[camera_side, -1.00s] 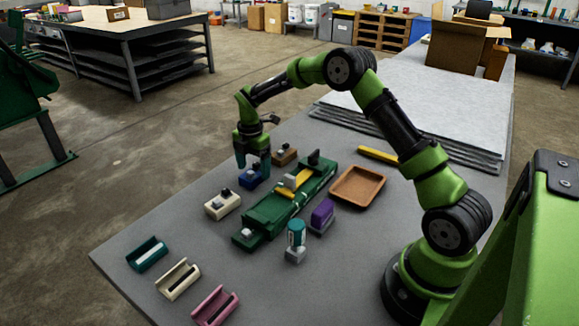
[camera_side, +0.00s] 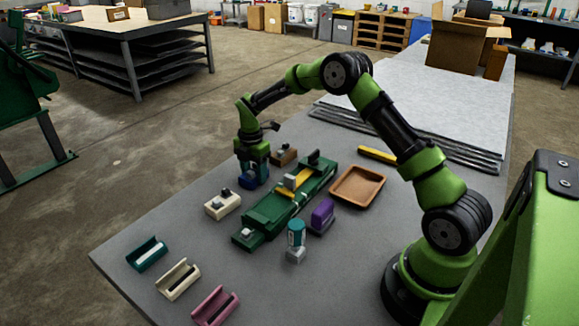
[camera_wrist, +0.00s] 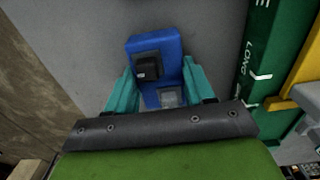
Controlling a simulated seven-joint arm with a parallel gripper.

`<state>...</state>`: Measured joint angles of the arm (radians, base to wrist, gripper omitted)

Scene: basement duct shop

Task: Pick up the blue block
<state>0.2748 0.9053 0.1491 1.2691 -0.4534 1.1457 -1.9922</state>
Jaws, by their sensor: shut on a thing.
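The blue block (camera_side: 250,182) is near the far left edge of the grey table, left of the green fixture. My gripper (camera_side: 255,170) is down over it, and the fingers hide part of the block in the side view. In the wrist view the blue block (camera_wrist: 153,46) has a black piece and a small grey piece on its face. The teal fingers of my gripper (camera_wrist: 156,92) are shut on its two sides. I cannot tell whether the block is off the table.
The green fixture (camera_side: 262,213) with a yellow strip lies just right. A cream block (camera_side: 222,204) and a brown block (camera_side: 284,154) stand close by. A tan tray (camera_side: 357,187), a purple block (camera_side: 322,214) and a teal-topped piece (camera_side: 296,236) are farther right.

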